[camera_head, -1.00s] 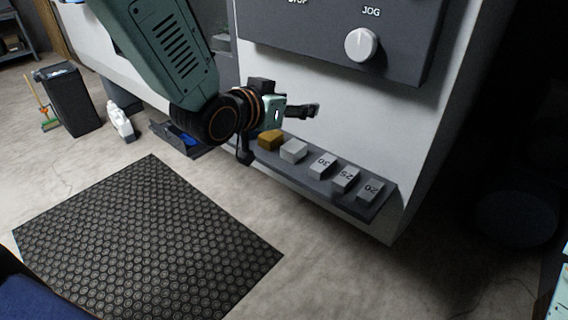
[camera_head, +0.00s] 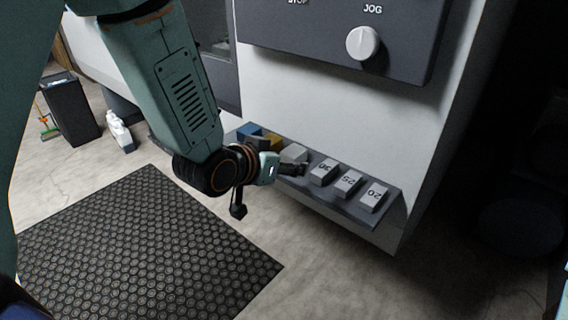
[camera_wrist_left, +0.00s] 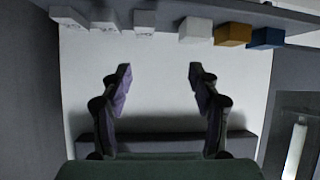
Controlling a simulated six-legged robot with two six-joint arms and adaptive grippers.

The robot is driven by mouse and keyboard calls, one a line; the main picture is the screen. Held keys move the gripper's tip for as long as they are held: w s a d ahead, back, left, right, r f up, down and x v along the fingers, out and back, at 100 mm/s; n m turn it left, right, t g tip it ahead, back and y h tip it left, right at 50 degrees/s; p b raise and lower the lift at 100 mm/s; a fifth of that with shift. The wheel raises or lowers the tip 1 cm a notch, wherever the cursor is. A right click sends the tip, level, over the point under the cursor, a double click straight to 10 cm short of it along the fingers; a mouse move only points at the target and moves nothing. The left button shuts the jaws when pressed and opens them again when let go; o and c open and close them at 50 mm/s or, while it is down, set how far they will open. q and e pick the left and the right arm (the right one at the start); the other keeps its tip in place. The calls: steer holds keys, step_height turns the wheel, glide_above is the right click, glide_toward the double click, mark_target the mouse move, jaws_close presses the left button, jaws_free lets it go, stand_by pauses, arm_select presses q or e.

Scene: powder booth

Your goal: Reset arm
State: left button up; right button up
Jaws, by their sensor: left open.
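My left gripper (camera_head: 297,170) is open and empty at the front of the narrow grey ledge (camera_head: 350,208) on the machine. In the head view its fingers overlap the ledge near the plain white block (camera_head: 294,153). In the left wrist view the open gripper (camera_wrist_left: 158,78) shows both fingers spread with nothing between them. The row of blocks lies beyond the fingertips, along the top of that view. My right gripper is not in view.
The ledge carries a blue block (camera_head: 249,130), an ochre block (camera_head: 273,142) and grey blocks marked 30 (camera_head: 324,171), 25 (camera_head: 347,183) and 20 (camera_head: 374,196). The JOG knob (camera_head: 363,43) is above. A black mat (camera_head: 140,245) covers open floor; a dark bin (camera_head: 70,110) stands left.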

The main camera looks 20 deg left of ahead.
arm_select(q)
steer(key=shift+s+r, duration=0.1)
steer(key=s+a+f+n+g+y+b, duration=0.1)
steer(key=s+a+f+g+b, duration=0.15)
steer(key=s+f, duration=0.65)
steer(key=s+a+f+n+g+y+b, duration=0.1)
steer(key=s+f+g, duration=0.35)
steer(key=f, duration=0.75)
steer(key=s+f+g+b, duration=0.2)
steer(key=s+f, duration=0.5)
steer(key=s, duration=0.4)
steer(key=s+f+g+y+b, duration=0.1)
steer(key=s+f+g+b, duration=0.1)
steer(key=s+f, duration=0.5)
steer(key=s, duration=0.3)
steer(key=shift+s+a+f+n+b, duration=0.15)
steer(key=shift+s+f+n+b, duration=0.05)
steer(key=shift+s+n+b, duration=0.15)
